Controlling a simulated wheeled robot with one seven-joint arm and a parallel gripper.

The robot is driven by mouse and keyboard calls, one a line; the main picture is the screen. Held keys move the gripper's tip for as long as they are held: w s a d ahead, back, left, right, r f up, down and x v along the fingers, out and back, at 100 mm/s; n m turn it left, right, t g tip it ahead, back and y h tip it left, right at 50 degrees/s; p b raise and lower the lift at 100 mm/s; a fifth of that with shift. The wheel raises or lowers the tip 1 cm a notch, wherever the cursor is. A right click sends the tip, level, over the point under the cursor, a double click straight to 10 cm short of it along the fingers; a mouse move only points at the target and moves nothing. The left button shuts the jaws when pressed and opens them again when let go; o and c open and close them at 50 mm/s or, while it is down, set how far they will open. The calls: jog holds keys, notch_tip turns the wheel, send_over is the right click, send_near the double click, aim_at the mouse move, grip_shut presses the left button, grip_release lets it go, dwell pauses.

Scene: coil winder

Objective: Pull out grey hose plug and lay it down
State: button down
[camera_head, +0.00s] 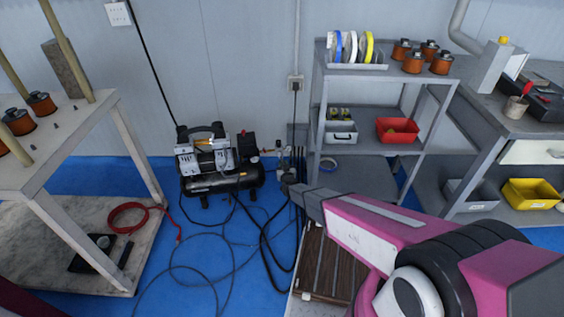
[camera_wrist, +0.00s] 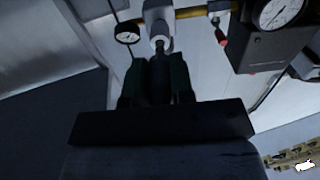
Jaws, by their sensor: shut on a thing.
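In the wrist view, my gripper (camera_wrist: 157,78) is shut on the grey hose plug (camera_wrist: 160,80), which looks dark between the two fingers. The plug's front end points at a pale socket fitting (camera_wrist: 158,22) hanging from a brass pipe (camera_wrist: 190,12). The plug's tip meets the fitting's lower end in the picture; how deep it sits is hard to tell. In the head view, my gripper (camera_head: 288,181) is low by the wall, just right of the air compressor (camera_head: 215,165). The plug is too small and covered to make out there.
A small gauge (camera_wrist: 127,33) and a larger gauge (camera_wrist: 278,14) flank the fitting. A grey shelf rack (camera_head: 318,115) stands close on the right. Dark hoses (camera_head: 270,245) loop over the blue floor. A slatted wooden pallet (camera_head: 330,265) lies below my arm.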

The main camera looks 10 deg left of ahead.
jog(key=shift+v, duration=1.55)
